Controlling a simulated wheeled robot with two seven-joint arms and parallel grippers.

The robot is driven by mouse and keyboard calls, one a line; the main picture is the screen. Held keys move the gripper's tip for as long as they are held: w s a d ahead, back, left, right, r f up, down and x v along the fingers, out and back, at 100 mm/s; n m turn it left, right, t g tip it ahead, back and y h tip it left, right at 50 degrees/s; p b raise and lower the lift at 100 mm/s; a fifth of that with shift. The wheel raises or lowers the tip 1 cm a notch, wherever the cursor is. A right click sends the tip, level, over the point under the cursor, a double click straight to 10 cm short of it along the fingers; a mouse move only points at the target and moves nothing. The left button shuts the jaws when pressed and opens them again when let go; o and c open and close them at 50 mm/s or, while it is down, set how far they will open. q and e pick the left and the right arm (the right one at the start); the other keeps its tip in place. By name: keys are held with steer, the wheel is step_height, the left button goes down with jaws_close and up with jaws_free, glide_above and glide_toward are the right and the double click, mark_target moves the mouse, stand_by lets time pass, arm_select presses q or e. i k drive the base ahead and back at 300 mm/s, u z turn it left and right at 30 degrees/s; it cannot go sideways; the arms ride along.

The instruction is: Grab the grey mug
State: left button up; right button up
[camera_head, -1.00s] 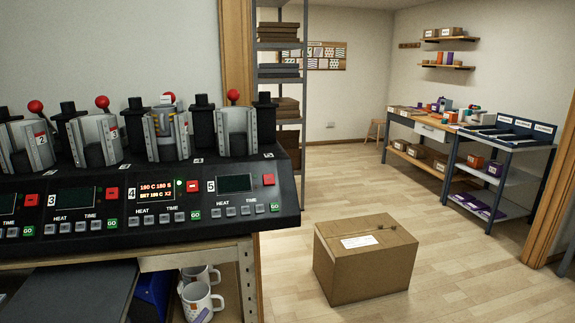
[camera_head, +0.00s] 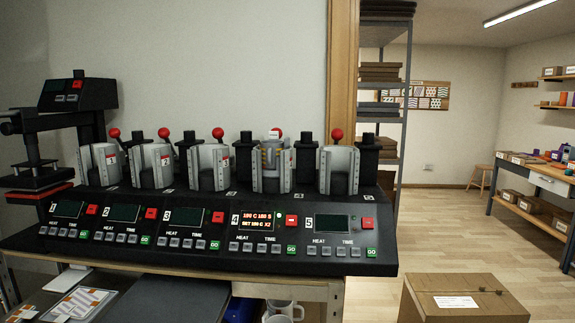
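A mug press machine (camera_head: 210,262) with several numbered stations stands on a bench. Station 4 has a lit display (camera_head: 258,222) and something grey with a yellowish mark in its clamp (camera_head: 272,160); I cannot tell for sure whether that is the grey mug. The other clamps look empty, with dark pads inside. Light-coloured mugs (camera_head: 285,309) with printed marks stand on the shelf under the bench, cut off by the bottom edge. Neither of my grippers is in view.
A flat heat press (camera_head: 60,140) stands at the left end. A closed cardboard box (camera_head: 465,302) sits on the floor at the lower right. A shelf rack (camera_head: 402,110) stands behind the bench's right end. Printed sheets (camera_head: 78,302) lie at the lower left. Open floor (camera_head: 440,225) lies to the right.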

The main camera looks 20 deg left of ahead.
mark_target(271, 149)
steer(key=u, duration=0.3)
steer(key=i, duration=0.85)
steer(key=z, duration=0.25)
